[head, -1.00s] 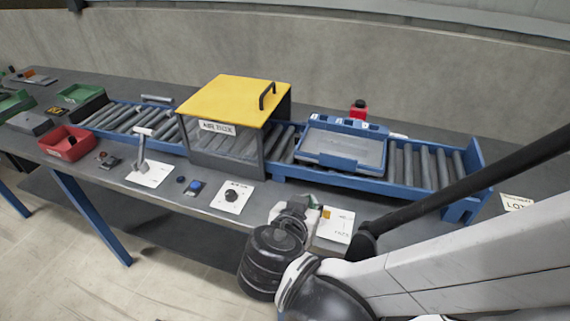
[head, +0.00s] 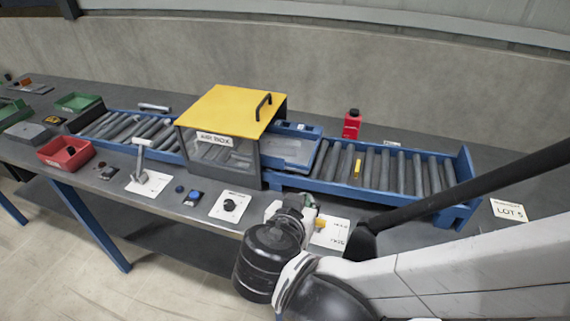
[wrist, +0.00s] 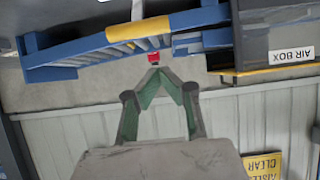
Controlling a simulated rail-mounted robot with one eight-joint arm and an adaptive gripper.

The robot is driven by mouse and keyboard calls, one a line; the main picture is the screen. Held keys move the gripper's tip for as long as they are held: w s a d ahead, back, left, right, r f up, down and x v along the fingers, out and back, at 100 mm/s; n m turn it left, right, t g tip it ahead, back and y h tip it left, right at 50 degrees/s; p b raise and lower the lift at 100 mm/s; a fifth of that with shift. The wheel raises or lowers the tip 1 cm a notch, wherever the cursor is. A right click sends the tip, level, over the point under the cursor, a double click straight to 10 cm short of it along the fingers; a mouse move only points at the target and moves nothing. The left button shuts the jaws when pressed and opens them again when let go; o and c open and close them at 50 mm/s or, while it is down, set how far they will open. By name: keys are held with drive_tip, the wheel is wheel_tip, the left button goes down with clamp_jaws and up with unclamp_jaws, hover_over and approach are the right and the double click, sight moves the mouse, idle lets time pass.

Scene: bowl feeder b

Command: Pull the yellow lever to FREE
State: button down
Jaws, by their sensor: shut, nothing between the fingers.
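The yellow lever (head: 320,223) shows as a small yellow piece by a white card (head: 334,234) at the table's front edge, just right of my gripper's end. In the wrist view a yellow bar (wrist: 138,29), apparently the lever's handle, lies across a pale upright part above the fingertips. My gripper (wrist: 160,74) is shut and empty, its green-padded fingers meeting at the tips. The tips appear apart from the bar in the picture; the depth between them is unclear. The card's lettering is too small to read.
A blue roller conveyor (head: 464,175) runs behind, with a yellow strip (head: 357,168) among its rollers. A blue tray (head: 292,150) sits partly inside the yellow-lidded air box (head: 235,108). A red bottle (head: 352,126) stands behind. A knob (head: 229,205) and grey lever (head: 140,160) are left.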

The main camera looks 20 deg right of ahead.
drive_tip(key=p+v, duration=0.1)
drive_tip(key=v, duration=0.5)
drive_tip(key=shift+s+a, duration=0.2)
drive_tip(key=shift+s, duration=0.15)
drive_tip(key=shift+f, duration=0.1)
idle(0.4)
drive_tip(key=w+d+r+n+g+y, duration=0.2)
drive_tip(key=d+r+n+y, duration=0.1)
drive_tip(key=d+n+y, duration=0.2)
drive_tip(key=shift+d+r+n+g+y, duration=0.3)
drive_tip(key=shift+r+n+y, duration=0.05)
drive_tip(key=shift+n+y, duration=0.75)
